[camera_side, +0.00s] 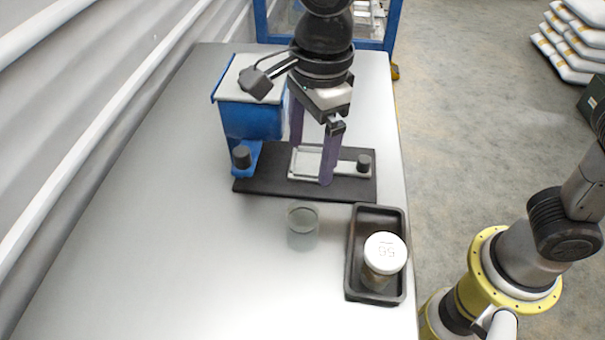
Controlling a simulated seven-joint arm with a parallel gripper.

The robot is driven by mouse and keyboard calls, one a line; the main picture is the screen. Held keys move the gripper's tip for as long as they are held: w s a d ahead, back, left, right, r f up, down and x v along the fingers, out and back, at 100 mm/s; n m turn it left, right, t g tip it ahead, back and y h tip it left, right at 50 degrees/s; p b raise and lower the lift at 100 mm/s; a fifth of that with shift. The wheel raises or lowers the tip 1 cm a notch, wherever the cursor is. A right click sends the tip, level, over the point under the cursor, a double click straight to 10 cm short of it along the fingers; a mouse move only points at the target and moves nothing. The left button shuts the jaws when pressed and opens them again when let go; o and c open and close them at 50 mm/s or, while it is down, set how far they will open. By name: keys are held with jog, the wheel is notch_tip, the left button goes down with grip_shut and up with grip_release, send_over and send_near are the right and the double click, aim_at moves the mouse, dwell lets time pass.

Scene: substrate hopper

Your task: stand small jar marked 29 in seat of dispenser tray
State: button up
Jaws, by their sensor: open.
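A small jar (379,279) with a white lid (385,252) stands in a black tray (355,284) at the table's right front. The lid carries a dark mark that appears turned round; I cannot read it surely. The dispenser is a blue body (251,122) with a pale top, on a black base plate (268,184). A pale rectangular frame (346,170) on that plate looks like the dispenser tray's seat. My gripper (311,162) is open, its two purple fingers pointing down over the frame.
A clear cup (302,230) stands on the table between the dispenser and the black tray. Black knobs stand on the blue bracket (242,156) and at the frame's right (364,163). The table's left and front are bare. A yellow-ringed arm (497,268) stands beyond the right edge.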

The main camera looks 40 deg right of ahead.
aim_at(303, 215)
jog(key=shift+n, duration=0.6)
jog(key=shift+s+a+f, duration=0.35)
jog(key=shift+a+f, duration=0.15)
jog(key=shift+f, duration=1.4)
jog(key=shift+s+a+f, duration=0.3)
jog(key=shift+a+f, duration=0.15)
jog(key=shift+f, duration=1.5)
jog(key=shift+s+a+f, duration=0.35)
jog(key=shift+a+f, duration=0.15)
jog(key=shift+f, duration=1.4)
jog(key=c, duration=1)
jog(key=shift+r, duration=2.55)
jog(key=shift+c, duration=0.2)
